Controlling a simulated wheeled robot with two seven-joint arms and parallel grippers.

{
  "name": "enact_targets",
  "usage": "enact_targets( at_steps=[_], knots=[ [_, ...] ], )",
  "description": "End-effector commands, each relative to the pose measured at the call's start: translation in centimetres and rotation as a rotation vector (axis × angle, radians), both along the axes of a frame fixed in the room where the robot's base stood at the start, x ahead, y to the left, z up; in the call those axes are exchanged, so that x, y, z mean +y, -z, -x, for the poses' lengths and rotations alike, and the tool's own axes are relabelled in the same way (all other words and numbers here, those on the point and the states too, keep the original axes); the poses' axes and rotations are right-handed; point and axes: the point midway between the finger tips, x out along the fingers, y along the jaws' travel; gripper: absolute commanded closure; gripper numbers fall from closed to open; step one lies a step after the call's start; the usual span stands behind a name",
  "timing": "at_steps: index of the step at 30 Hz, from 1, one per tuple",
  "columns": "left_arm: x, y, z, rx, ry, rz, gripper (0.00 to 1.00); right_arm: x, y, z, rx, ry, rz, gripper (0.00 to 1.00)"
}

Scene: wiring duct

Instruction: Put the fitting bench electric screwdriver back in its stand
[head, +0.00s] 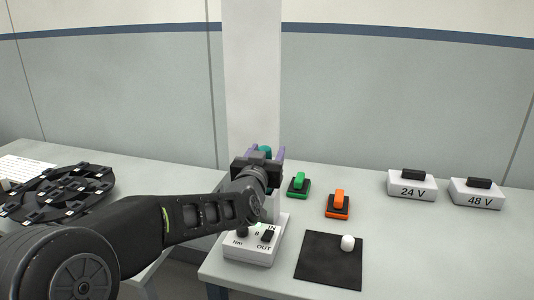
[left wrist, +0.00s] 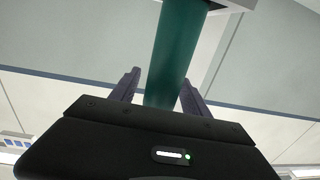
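The screwdriver is a dark teal cylinder. In the head view its top (head: 265,151) shows between the purple fingers, and my arm hides most of the rest. My left gripper (head: 265,153) is above the white box. In the left wrist view the teal cylinder (left wrist: 176,55) runs between the two fingers of the left gripper (left wrist: 160,80). The fingers stand on either side, with a gap visible at the left finger. The white box (head: 248,251) reads IN, OUT and Nm, with a dark knob and switch. Whether the cylinder touches a stand is hidden. My right gripper is out of view.
A green-topped block (head: 299,185) and an orange-topped block (head: 338,204) stand right of the gripper. A dark mat (head: 325,268) holds a white knob (head: 347,242). White 24 V (head: 412,191) and 48 V (head: 476,198) boxes stand further right. A black round rack (head: 62,193) is at left.

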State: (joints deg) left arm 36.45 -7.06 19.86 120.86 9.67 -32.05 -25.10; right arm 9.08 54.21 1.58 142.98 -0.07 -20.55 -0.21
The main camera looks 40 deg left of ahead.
Motion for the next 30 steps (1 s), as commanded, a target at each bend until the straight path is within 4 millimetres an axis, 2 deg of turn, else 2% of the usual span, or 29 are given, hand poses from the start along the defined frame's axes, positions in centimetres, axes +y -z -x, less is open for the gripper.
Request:
enact_targets(
  at_steps=[11,14,24,30],
  knots=[
    [-0.2,0.2,0.3,0.003,0.000,0.001,0.42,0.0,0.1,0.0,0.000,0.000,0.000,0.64],
    [-0.5,0.1,1.1,0.001,0.001,-0.001,0.42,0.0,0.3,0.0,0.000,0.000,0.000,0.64],
    [-2.5,0.0,5.9,-0.001,0.000,-0.003,0.42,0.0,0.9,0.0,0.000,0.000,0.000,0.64],
    [-3.0,0.1,7.2,0.001,0.000,0.000,0.42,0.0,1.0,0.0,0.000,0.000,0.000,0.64]
  ],
)
